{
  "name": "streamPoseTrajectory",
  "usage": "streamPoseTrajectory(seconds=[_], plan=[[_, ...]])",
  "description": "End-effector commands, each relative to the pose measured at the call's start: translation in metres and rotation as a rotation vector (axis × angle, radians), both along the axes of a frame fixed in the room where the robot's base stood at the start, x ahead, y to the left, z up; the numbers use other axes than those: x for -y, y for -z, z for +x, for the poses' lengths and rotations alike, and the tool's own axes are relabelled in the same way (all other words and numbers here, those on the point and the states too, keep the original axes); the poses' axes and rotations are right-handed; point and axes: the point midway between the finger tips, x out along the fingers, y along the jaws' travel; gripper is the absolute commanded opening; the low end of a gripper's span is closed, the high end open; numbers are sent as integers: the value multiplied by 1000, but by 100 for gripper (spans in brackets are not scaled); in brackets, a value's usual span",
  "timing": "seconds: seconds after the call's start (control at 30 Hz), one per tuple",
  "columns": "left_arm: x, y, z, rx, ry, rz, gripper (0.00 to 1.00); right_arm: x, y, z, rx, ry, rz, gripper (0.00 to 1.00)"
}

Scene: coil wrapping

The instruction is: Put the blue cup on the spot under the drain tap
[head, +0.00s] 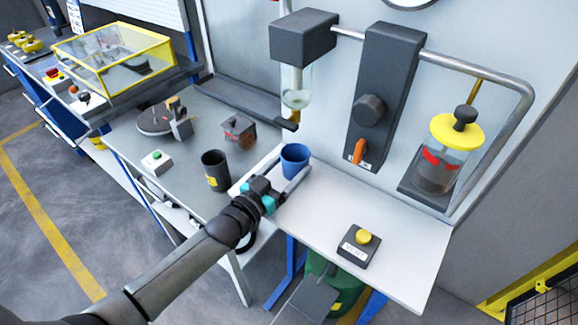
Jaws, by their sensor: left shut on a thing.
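The blue cup (294,161) stands upright near the back left of the white table (390,215). My left gripper (293,158) is shut on it, with one long pale finger on each side of the cup. The drain tap (291,123) hangs from a glass vessel (295,90) on the wall, just above the cup in the head view. I cannot tell whether the cup rests on the table or is held slightly above it. The spot under the tap is not visible. My right gripper is out of view.
A dark cup (216,172) with a yellow label stands left of my left gripper on the grey bench (190,195). A yellow-button box (358,246) sits at the white table's front. A wall panel with an orange lever (358,151) and a yellow-lidded jar (443,160) are to the right.

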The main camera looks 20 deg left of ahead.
Motion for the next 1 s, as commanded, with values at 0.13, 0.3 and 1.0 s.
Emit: streamPoseTrajectory(seconds=[0.13,0.3,1.0], plan=[[0,4,0,0,0,0,15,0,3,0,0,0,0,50],[0,3,0,-1,0,0,94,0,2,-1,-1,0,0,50],[-14,1,-40,-5,0,2,100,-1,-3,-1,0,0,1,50]])
